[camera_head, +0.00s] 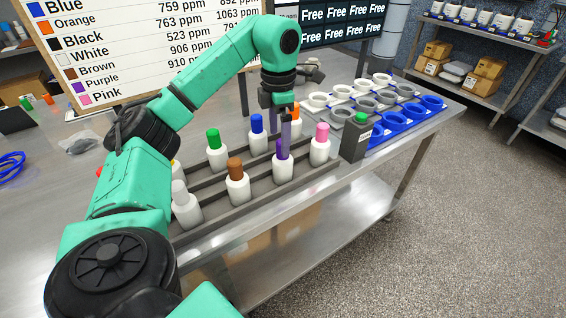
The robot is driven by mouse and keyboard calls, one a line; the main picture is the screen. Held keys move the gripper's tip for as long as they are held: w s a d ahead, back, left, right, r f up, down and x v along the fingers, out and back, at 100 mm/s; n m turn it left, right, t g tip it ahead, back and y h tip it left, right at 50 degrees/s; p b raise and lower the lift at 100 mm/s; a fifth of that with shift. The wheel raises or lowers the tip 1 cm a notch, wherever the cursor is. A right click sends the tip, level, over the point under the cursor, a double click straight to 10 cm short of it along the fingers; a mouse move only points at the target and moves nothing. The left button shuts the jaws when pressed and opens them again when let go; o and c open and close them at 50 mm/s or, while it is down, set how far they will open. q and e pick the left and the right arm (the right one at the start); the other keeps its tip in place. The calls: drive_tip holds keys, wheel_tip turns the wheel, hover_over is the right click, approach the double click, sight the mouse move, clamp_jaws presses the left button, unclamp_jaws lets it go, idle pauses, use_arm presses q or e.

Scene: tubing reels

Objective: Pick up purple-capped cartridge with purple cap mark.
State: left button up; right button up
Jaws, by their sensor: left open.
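The purple-capped cartridge (283,168) is a white bottle with a narrow purple cap, upright in the front row of a grey rack. My left gripper (285,134) points down from above, directly over the purple cap. Its fingers are open and reach to about the cap's top; I cannot tell whether they touch it or stand around it. The cartridge still sits in the rack. My right gripper is not in view.
Close by in the rack (262,196) stand brown-capped (238,186), pink-capped (320,150), green-capped (216,156), blue-capped and orange-capped cartridges. A dark green-capped container (354,140) stands right of the rack, before white, grey and blue ring holders (408,113). A whiteboard is behind.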

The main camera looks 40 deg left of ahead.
use_arm(q)
drive_tip(key=f, duration=0.1)
drive_tip(key=w+f+p, duration=0.1)
drive_tip(key=f, duration=0.2)
drive_tip(key=f+p, duration=0.1)
drive_tip(key=f, duration=0.2)
drive_tip(key=shift+w+a+f+p, duration=0.1)
drive_tip(key=shift+w+f+p, duration=0.05)
drive_tip(key=shift+w+p, duration=0.15)
drive_tip(key=shift+s+f, duration=0.15)
drive_tip(key=shift+f, duration=0.3)
clamp_jaws()
drive_tip(key=shift+r, duration=0.6)
drive_tip(key=r, duration=0.7)
drive_tip(key=shift+w+r, duration=0.1)
drive_tip(key=shift+w, duration=0.1)
wheel_tip(320, 180, up, 12)
drive_tip(key=p, duration=0.6)
drive_tip(key=shift+s+p, duration=0.15)
drive_tip(key=shift+p, duration=0.25)
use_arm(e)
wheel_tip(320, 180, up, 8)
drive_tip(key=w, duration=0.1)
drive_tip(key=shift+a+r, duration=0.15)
